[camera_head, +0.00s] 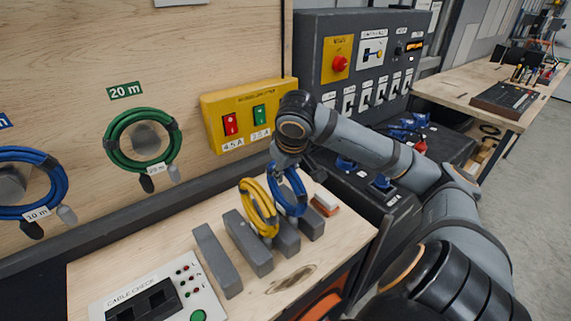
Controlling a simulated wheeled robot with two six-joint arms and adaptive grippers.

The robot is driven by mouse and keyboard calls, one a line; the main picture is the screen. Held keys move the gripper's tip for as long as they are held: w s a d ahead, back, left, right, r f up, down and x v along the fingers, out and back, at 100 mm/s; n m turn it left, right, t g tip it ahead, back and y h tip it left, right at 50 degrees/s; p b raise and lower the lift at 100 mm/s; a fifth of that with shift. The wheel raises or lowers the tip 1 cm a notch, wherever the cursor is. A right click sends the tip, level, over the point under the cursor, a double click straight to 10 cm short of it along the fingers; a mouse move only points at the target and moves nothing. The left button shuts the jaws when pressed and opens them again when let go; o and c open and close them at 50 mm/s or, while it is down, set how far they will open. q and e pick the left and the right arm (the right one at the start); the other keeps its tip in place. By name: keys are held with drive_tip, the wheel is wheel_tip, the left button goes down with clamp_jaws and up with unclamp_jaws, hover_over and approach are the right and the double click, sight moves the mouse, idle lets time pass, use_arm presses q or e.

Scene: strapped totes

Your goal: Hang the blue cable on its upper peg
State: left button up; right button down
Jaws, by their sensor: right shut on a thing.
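A coiled blue cable (294,196) stands upright at the grey blocks on the bench, just right of a coiled yellow cable (251,214). My right gripper (284,167) is at the top of this blue coil and shut on it. The fingertips are small and partly hidden. I cannot tell whether the coil still touches the blocks. Another blue coil (58,185) with a 10 m tag hangs on the wooden wall at the left edge, around a grey round holder (13,184). My left gripper is not in view.
A green coil (112,149) hangs on the wall under a 20 m label. Grey blocks (217,261) and a cable-check box (203,290) occupy the bench. A yellow switch box (243,102) and a dark control panel (308,50) stand behind the gripper.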

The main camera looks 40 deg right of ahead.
drive_tip(key=shift+w+f, duration=0.1)
drive_tip(key=shift+f, duration=0.5)
drive_tip(key=shift+f, duration=0.1)
drive_tip(key=c, duration=1)
unclamp_jaws()
drive_tip(key=shift+c, duration=0.2)
